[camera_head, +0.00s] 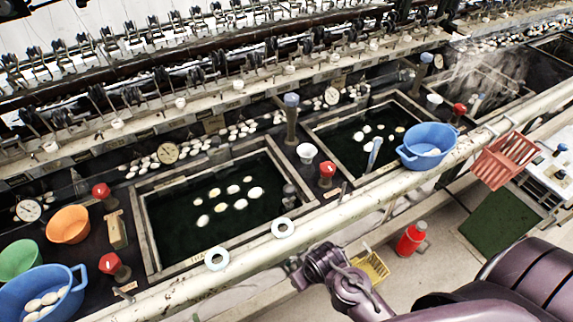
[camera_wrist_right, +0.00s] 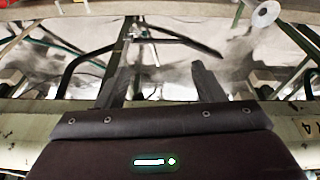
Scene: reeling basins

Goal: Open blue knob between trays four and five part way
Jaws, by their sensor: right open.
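A tall post with a blue knob (camera_head: 291,100) stands between the near basin tray (camera_head: 150,235) and the middle basin tray (camera_head: 330,150). A second blue-topped knob (camera_head: 426,58) stands farther back, right of the middle tray. I cannot read tray numbers, so I cannot tell which trays are four and five. My right gripper (camera_wrist_right: 165,85) is open and empty in the right wrist view, its two dark fingers apart. In the head view my right arm is in front of the pale front beam, well below and apart from the blue knobs. My left gripper is not in view.
Red knobs (camera_head: 327,170) stand beside the trays. Blue basins (camera_head: 427,138), an orange bowl (camera_head: 68,224) and a red crate (camera_head: 503,160) sit along the row. Two white rings (camera_head: 217,258) lie on the front beam (camera_head: 255,245). A red bottle (camera_head: 411,240) stands on the floor.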

